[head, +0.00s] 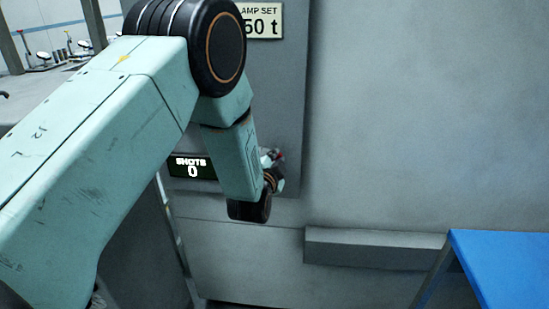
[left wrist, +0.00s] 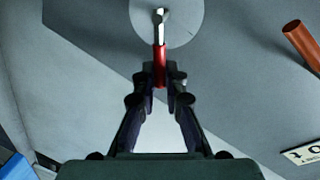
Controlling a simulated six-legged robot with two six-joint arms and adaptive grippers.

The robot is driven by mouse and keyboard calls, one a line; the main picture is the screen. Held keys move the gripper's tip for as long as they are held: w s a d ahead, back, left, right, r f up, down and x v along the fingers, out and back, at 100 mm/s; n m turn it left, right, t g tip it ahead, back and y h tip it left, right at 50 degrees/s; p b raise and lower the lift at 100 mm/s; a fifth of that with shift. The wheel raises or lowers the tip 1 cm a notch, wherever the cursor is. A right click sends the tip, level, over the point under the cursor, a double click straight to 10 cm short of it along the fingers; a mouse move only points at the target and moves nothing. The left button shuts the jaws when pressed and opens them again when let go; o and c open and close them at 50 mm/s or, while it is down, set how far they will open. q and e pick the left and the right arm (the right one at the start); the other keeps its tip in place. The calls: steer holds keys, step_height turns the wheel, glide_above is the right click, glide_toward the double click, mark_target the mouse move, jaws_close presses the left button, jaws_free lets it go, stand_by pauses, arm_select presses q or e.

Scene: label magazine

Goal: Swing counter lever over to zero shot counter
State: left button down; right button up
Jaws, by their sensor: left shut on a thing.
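The counter lever has a red grip (left wrist: 159,62) and a metal shaft (left wrist: 159,28) on a round grey plate (left wrist: 185,18) in the left wrist view. My left gripper (left wrist: 160,76) is shut on the red grip, with a finger on each side of it. In the head view my left gripper (head: 272,158) is small and mostly hidden behind my forearm, at the lower edge of the grey panel. The shot counter display (head: 193,169) reads SHOTS 0, left of my forearm. My right gripper is in neither view.
A sign (head: 262,22) ending in 50 t is partly covered by my arm. A blue table (head: 505,255) stands at lower right, beside a grey ledge (head: 375,247). An orange-brown cylinder (left wrist: 302,44) shows at right in the left wrist view.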

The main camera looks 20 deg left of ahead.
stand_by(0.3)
arm_select(q)
steer(key=c, duration=1.4)
jaws_free()
steer(key=v, duration=1.2)
steer(key=s+f+n+g+h+b, duration=0.15)
steer(key=s+f+n+g, duration=0.35)
steer(key=s+f, duration=0.65)
steer(key=s+f+n+g+h+b, duration=0.1)
steer(key=s+f+n+g+b, duration=0.2)
steer(key=s+f+g, duration=0.75)
steer(key=s+d+f+n+b, duration=0.1)
steer(key=s+f+b, duration=0.4)
steer(key=s+f, duration=0.8)
steer(key=shift+s+f, duration=0.3)
steer(key=shift+f, duration=0.3)
